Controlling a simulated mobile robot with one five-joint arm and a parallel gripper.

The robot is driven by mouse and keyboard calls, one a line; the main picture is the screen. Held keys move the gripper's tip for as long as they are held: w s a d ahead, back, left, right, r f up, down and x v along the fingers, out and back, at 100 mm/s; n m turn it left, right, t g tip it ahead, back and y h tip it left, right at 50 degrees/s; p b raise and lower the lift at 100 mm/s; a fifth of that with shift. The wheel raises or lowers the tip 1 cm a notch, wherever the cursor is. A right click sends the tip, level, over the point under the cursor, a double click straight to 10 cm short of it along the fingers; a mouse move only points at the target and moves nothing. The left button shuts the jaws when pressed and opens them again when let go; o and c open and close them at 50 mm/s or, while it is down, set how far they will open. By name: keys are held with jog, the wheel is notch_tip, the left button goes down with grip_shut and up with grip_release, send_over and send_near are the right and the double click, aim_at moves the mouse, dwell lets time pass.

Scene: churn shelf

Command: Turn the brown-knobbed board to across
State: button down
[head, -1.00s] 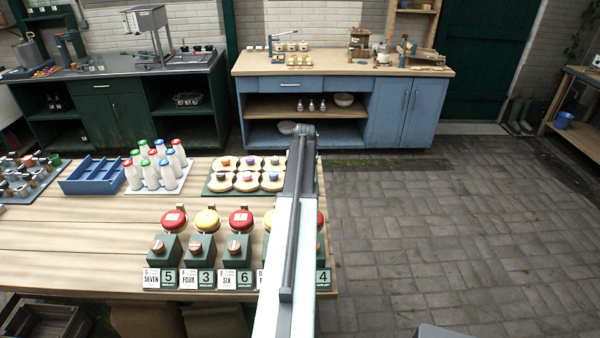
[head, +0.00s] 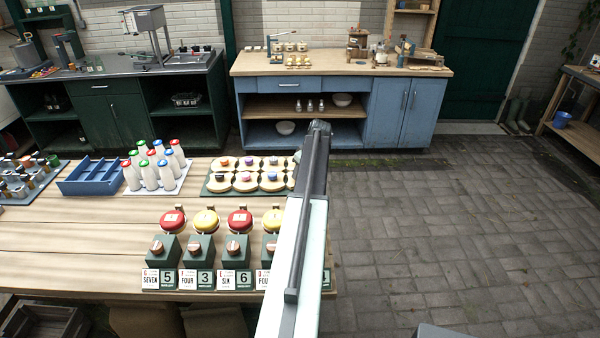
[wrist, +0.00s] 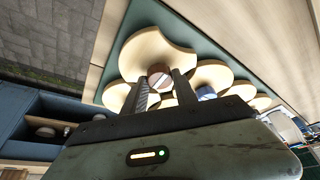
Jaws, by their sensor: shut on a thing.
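The brown-knobbed board (wrist: 165,38) is a cream plate with curved-in sides on a green base, seen in the wrist view. Its round brown knob (wrist: 160,76), with a pale line across its top, is between the two dark fingers of my gripper (wrist: 159,80). My gripper is shut on the knob. The board's near part is hidden by the fingers. In the head view my arm hides the gripper and the right end of the green base (head: 208,190).
A blue-knobbed board (wrist: 206,93) lies close to the right finger in the wrist view. In the head view, white bottles (head: 166,176) stand left of the boards, and red and yellow domes on green blocks (head: 202,248) stand in front. Paving is clear at right.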

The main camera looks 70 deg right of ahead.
jog(key=shift+s, duration=0.1)
dwell(0.3)
jog(key=c, duration=1)
grip_release()
jog(key=shift+r, duration=0.1)
jog(key=p+v, duration=0.7)
jog(key=shift+s+r, duration=0.15)
jog(key=shift+r, duration=0.1)
